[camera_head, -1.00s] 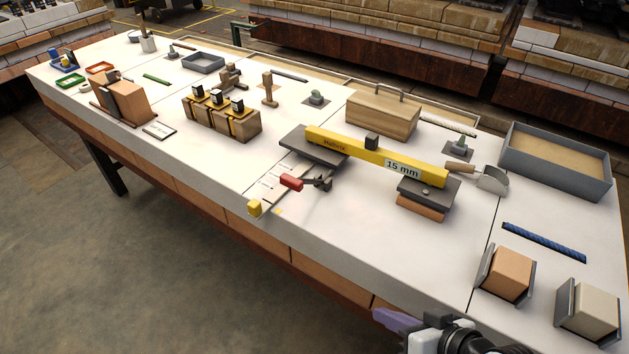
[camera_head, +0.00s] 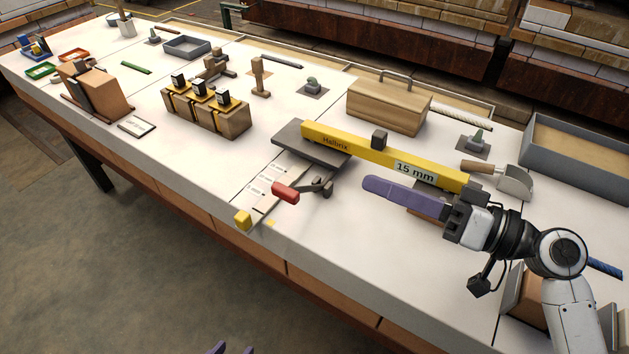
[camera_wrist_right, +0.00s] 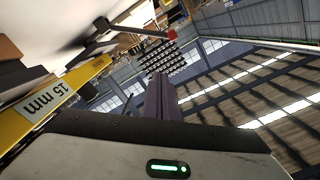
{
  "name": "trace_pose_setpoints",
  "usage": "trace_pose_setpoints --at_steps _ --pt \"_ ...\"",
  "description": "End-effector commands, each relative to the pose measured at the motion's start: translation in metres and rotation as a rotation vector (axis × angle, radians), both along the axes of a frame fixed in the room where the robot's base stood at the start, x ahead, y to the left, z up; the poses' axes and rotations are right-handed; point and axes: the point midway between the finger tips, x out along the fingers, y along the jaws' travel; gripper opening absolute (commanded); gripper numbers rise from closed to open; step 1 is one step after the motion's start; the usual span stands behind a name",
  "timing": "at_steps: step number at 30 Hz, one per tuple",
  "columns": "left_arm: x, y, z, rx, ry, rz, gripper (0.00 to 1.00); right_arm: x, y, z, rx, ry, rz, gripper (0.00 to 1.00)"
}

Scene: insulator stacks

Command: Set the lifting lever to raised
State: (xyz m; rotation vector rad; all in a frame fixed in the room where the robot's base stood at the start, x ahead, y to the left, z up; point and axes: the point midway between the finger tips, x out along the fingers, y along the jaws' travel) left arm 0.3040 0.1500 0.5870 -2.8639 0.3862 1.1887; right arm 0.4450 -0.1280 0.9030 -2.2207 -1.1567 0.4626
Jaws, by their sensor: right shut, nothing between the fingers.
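The lifting lever has a red handle (camera_head: 285,192) and a dark arm (camera_head: 316,188) running to a pivot beside the yellow beam (camera_head: 350,150). The handle points left, low over a marked plate (camera_head: 268,184). In the right wrist view the red handle (camera_wrist_right: 172,34) shows beyond the fingertips. My right gripper (camera_head: 367,185) is shut and empty, its purple fingers pointing left in front of the beam's 15 mm label, apart from the handle and to its right. Of my left gripper (camera_head: 232,349) only two separated purple tips show at the bottom edge.
The beam rests on a dark plate (camera_head: 300,140); its right support is partly hidden by my right gripper. A yellow block (camera_head: 243,220) sits at the table's front edge.

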Motion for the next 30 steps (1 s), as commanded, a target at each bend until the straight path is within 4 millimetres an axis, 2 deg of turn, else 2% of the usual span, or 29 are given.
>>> trace_pose_setpoints --at_steps 5,8,19,21,24,30 --pt "-0.001 0.0 0.002 0.001 0.003 0.001 0.39 0.005 0.008 0.0 0.001 0.002 0.0 0.0" --pt "-0.001 0.001 0.005 0.001 0.003 0.0 0.39 0.013 0.021 0.001 0.003 0.001 0.002 0.0" --pt "-0.003 0.003 0.011 0.003 0.009 0.006 0.39 0.057 0.085 -0.002 0.003 0.002 0.001 0.0" --pt "-0.002 0.003 0.01 0.001 0.005 0.007 0.39 0.051 0.091 -0.015 0.003 0.009 0.002 0.0" --pt "0.001 0.003 0.012 0.002 -0.002 0.008 0.39 0.045 0.098 -0.024 0.002 0.005 0.001 0.0" --pt "0.002 0.004 0.013 0.002 -0.004 0.007 0.39 0.04 0.104 -0.034 0.0 0.003 0.001 0.0"
